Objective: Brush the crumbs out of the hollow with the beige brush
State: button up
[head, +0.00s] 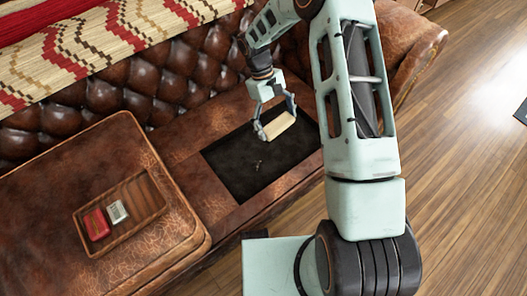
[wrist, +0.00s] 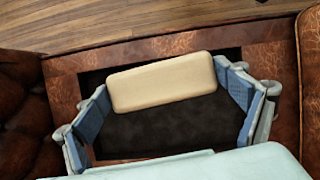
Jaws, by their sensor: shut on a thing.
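The beige brush (head: 281,126) is a plain block held between the two fingers of my gripper (head: 278,121), which is shut on it. The brush also shows in the wrist view (wrist: 163,84), spanning the space between the blue finger pads. The hollow (head: 233,177) is a dark rectangular recess in the brown leather seat. My gripper and the brush are over its far right part in the head view. A few small crumbs (head: 259,164) lie near the middle of the hollow's floor. No crumbs can be made out in the wrist view. Whether the brush touches the floor, I cannot tell.
A seat cushion (head: 75,170) at the left bears a wooden tray (head: 143,190) with a red item (head: 97,224) and a pale item (head: 117,211). The tufted backrest (head: 150,87) rises behind, with a patterned blanket (head: 105,45) over it. Wooden floor lies at the right.

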jog(key=a+f+n+b, duration=0.1)
jog(key=a+f+b, duration=0.1)
jog(key=f, duration=0.6)
jog(key=s+a+f+n+b, duration=0.1)
jog(key=f+b, duration=0.3)
jog(key=f, duration=0.5)
jog(key=shift+a+n+t+h, duration=0.4)
jog(key=shift+a+n, duration=0.1)
jog(key=shift+a, duration=0.3)
